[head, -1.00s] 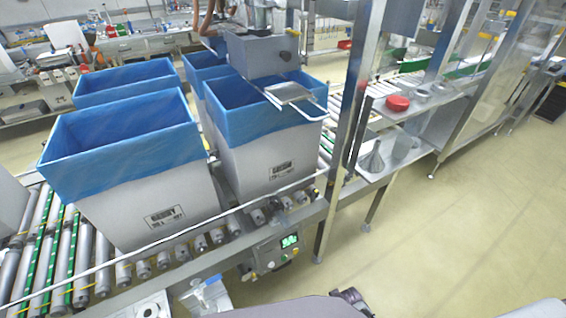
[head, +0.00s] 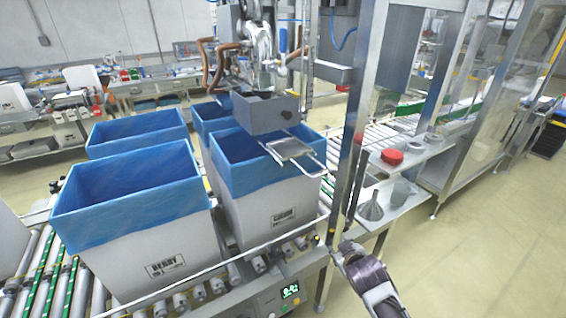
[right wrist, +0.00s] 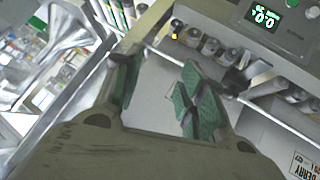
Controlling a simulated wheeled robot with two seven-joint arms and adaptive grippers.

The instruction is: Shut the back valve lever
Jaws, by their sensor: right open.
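The filling head (head: 265,112), a grey metal box, hangs over the rear right lined box. My right gripper (head: 341,246) is in front of the conveyor frame, low and well apart from the fittings. In the right wrist view my right gripper (right wrist: 160,88) is open and empty, its green pads spread. My left gripper is not in view.
Boxes with blue liners (head: 130,195) stand on the roller conveyor. A steel post (head: 352,130) rises beside the filling head. A wire-framed plate (head: 292,148) juts out below it. Shelves with a red lid (head: 392,157) are at right.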

